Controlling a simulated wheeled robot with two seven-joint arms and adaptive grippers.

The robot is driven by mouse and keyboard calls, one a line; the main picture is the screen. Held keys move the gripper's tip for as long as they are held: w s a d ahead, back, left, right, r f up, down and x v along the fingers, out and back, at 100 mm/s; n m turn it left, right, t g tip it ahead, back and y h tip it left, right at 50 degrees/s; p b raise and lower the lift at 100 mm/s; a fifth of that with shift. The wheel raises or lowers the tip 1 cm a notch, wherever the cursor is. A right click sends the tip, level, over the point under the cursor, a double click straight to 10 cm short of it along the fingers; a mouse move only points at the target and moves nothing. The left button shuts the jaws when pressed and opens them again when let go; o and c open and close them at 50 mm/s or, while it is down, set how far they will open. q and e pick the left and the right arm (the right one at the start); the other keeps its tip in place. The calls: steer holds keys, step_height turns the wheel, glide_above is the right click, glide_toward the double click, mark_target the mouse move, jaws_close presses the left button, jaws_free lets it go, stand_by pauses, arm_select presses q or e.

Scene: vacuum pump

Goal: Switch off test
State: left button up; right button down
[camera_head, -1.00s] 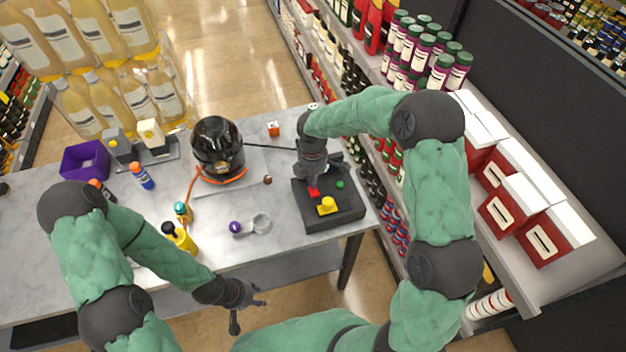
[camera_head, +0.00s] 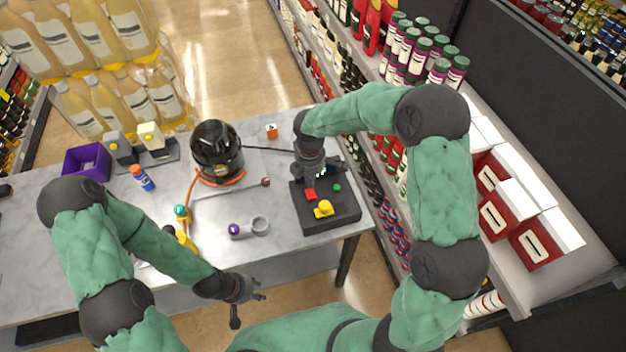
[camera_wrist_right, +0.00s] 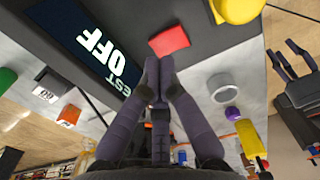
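A dark control box (camera_head: 345,212) lies on the right end of the table. It bears a red button (camera_head: 310,194), a green button (camera_head: 337,187) and a yellow knob (camera_head: 323,209). The red button (camera_wrist_right: 168,41) shows just beyond the fingertips of my right gripper (camera_wrist_right: 159,72). That gripper is shut and holds nothing, with a small apparent gap to the button. My left gripper (camera_head: 257,291) is empty and open in front of the table edge.
A purple bin (camera_head: 87,163) and a glue stick (camera_head: 141,177) are at left. Shelves of jars (camera_head: 425,50) stand close on the right.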

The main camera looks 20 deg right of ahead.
mark_target(311, 190)
arm_select(q)
steer(key=shift+r+p, duration=0.35)
steer(key=shift+r, duration=0.4)
arm_select(e)
step_height(311, 190, up, 11)
steer(key=shift+w+f, duration=0.15)
steer(key=shift+w, duration=0.1)
arm_select(q)
steer(key=shift+d, duration=0.1)
arm_select(e)
steer(key=shift+f, duration=0.15)
